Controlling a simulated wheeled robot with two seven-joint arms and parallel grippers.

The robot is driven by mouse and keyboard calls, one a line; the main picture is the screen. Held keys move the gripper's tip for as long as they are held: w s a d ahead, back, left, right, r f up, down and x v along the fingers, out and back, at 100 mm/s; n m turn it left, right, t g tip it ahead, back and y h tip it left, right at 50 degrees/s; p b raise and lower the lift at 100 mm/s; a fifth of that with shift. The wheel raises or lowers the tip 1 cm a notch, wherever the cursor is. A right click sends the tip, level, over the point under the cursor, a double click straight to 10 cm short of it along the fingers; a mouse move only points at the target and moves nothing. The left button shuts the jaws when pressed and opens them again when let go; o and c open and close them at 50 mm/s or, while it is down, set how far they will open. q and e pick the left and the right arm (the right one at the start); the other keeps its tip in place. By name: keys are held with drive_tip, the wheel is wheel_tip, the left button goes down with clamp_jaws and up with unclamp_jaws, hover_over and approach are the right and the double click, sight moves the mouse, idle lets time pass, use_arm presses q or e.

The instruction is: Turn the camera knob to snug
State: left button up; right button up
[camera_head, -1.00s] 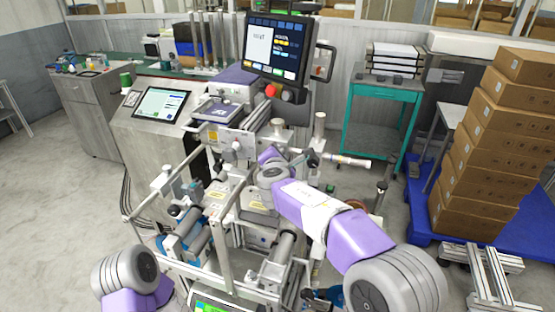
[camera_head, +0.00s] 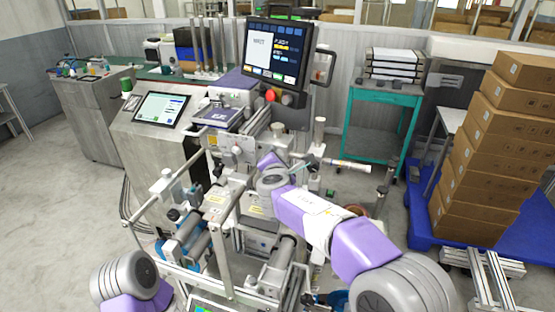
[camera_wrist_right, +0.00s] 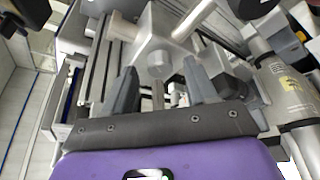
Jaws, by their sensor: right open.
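A round silver knob (camera_wrist_right: 160,64) on a metal block shows in the right wrist view, between and just beyond the two dark fingertips of my right gripper (camera_wrist_right: 160,76). The fingers are spread apart with nothing between them; I cannot tell how much depth separates them from the knob. In the head view a pale round knob (camera_head: 237,149) sits on the machine's front plate; I cannot tell whether it is the same one. There my right wrist reaches up to the machine's middle and its fingertips are hidden. My left gripper is out of view; only part of that arm shows at bottom left.
A monitor (camera_head: 275,50) with a red button stands above the machine. Metal rails and rollers (camera_head: 185,228) surround the work area. A slanted touchscreen (camera_head: 161,108) is at left. A teal cart (camera_head: 384,93) and stacked cartons (camera_head: 500,130) stand at right.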

drive_tip(key=v, duration=0.6)
drive_tip(key=shift+s, duration=0.25)
